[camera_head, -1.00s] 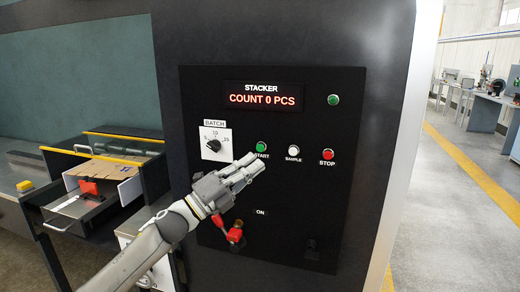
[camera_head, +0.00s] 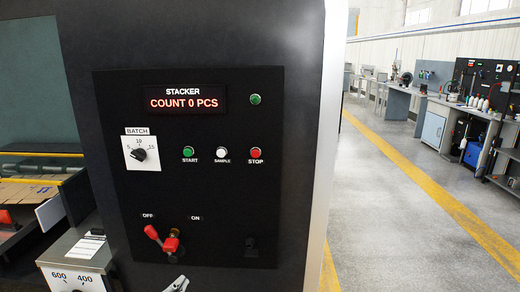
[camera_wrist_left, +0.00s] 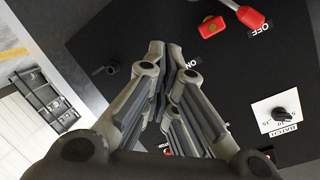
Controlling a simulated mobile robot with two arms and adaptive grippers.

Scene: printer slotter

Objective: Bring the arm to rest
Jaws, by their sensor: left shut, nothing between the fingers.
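My left gripper (camera_head: 178,284) shows only as a small grey tip at the bottom edge of the head view, below the stacker panel (camera_head: 120,240). In the left wrist view the fingers (camera_wrist_left: 168,48) are shut with nothing between them, in front of the black panel. They are apart from the red switch handle (camera_head: 153,232), which tilts toward OFF and also shows at the top of the wrist view (camera_wrist_left: 250,17). The rest of the left arm is out of the head view. My right gripper is not in view.
The panel carries a batch dial (camera_head: 139,154), a green start button (camera_head: 188,152), a white sample button (camera_head: 221,152) and a red stop button (camera_head: 255,153). The display reads COUNT 0 PCS. A grey box (camera_head: 75,250) stands at lower left. Open floor (camera_head: 390,220) lies to the right.

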